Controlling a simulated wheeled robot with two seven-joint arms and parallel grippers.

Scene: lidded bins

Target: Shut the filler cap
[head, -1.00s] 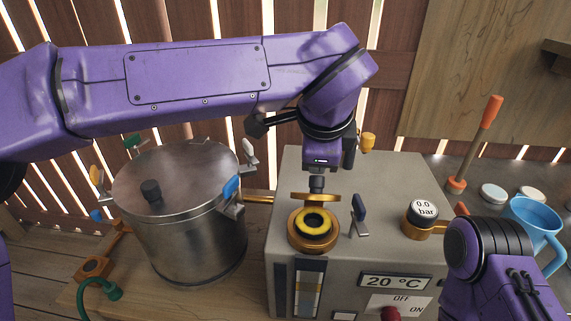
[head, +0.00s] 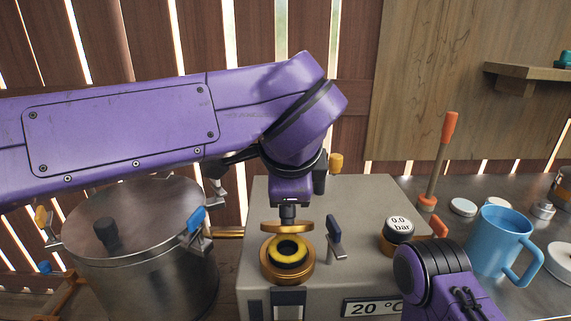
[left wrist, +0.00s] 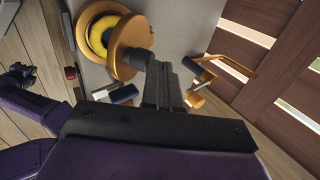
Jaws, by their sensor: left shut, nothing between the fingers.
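The brass filler cap (head: 287,227) stands open, tilted up behind the filler neck (head: 289,272), a brass ring with a yellow seal around a dark opening. In the left wrist view, the cap (left wrist: 133,42) stands away from the yellow seal (left wrist: 99,36), with a dark knob on its back. My left gripper (head: 288,212) is shut and empty, just behind and above the cap. In the left wrist view its fingertips (left wrist: 164,72) are close by the knob; whether they touch it I cannot tell. My right arm shows at lower right, but its gripper is out of view.
A lidded steel pot (head: 140,260) stands left. A blue mug (head: 497,240) stands on the right.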

